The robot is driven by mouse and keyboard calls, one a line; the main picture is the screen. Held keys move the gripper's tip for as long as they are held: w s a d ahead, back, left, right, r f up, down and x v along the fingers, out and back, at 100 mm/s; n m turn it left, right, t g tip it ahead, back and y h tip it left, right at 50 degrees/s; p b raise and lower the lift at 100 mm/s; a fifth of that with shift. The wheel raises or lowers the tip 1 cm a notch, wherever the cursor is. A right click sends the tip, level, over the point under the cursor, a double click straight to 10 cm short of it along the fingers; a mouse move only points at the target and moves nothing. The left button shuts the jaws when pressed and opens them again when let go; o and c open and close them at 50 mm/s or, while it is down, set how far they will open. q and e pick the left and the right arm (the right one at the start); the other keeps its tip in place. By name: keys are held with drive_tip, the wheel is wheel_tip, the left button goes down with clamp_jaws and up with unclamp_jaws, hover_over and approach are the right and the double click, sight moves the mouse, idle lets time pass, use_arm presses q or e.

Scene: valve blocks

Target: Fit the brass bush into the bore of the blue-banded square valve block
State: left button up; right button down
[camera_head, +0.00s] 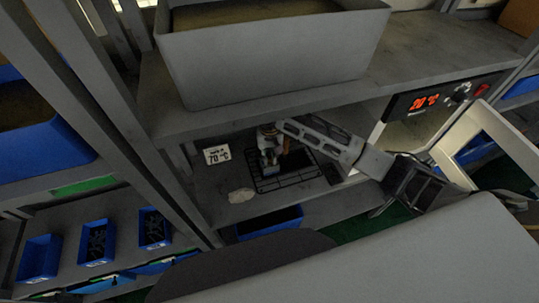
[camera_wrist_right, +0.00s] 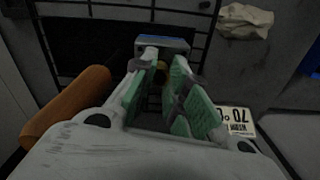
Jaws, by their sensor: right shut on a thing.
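In the head view my right gripper (camera_head: 269,147) reaches in from the right onto the shelf, above a dark grid rack (camera_head: 285,180). The blue part of the block (camera_head: 267,161) shows beneath the fingers. My left gripper is not in view.
An orange-brown cylinder (camera_wrist_right: 70,105) lies beside the gripper. A large grey bin (camera_head: 275,62) stands on the shelf above, limiting headroom. A red display (camera_head: 424,102) is right.

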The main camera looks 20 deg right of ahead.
drive_tip(key=shift+f, duration=0.15)
idle(0.5)
drive_tip(key=c, duration=1.3)
unclamp_jaws()
drive_tip(key=shift+c, duration=0.2)
